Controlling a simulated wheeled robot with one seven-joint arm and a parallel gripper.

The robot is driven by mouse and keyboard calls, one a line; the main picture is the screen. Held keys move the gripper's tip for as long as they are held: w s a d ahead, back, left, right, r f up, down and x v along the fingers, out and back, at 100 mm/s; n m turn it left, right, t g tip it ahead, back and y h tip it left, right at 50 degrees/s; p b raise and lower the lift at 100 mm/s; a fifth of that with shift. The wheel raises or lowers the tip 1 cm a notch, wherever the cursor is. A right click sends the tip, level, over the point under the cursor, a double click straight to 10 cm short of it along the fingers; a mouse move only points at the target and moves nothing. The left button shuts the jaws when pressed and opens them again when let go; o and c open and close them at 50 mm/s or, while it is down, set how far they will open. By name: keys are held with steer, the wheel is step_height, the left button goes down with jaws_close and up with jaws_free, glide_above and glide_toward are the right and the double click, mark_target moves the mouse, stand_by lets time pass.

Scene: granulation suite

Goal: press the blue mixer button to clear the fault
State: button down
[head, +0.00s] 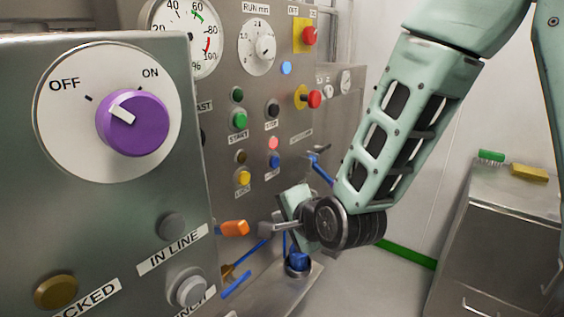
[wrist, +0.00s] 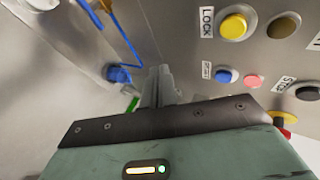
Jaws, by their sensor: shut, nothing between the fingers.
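The small blue button (head: 274,160) is on the steel control panel, below a pink lamp (head: 273,143) and to the right of the yellow button (head: 243,177). In the wrist view the blue button (wrist: 223,75) shows right of my fingers, between a small label and the pink lamp (wrist: 253,81). My gripper (head: 264,229) is low in front of the panel, below the blue button and apart from it. In the wrist view my gripper (wrist: 158,72) has its fingers together, with nothing held.
Green START (head: 240,120) and black STOP (head: 272,108) buttons sit above, with red stops (head: 314,98) further right. A nearer box with a purple OFF/ON knob (head: 139,124) stands at left. An orange handle (head: 233,228) and a blue cap (head: 298,260) are near my gripper.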

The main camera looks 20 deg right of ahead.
mark_target(274, 162)
steer(key=w+d+r+m+t+h, duration=0.3)
steer(key=d+r+m+t+h, duration=0.2)
steer(key=d+m, duration=0.4)
steer(key=shift+w+d+m+t+h, duration=0.2)
steer(key=shift+m+t+h, duration=0.7)
steer(key=shift+m, duration=1.8)
steer(key=shift+t+y, duration=0.3)
steer(key=shift+y, duration=0.1)
steer(key=w+a+b, duration=0.1)
steer(key=w+a, duration=0.4)
steer(key=w, duration=0.2)
steer(key=shift+b, duration=0.4)
steer(key=shift+w, duration=0.15)
steer(key=shift+w+a+b, duration=0.25)
steer(key=shift+b, duration=0.2)
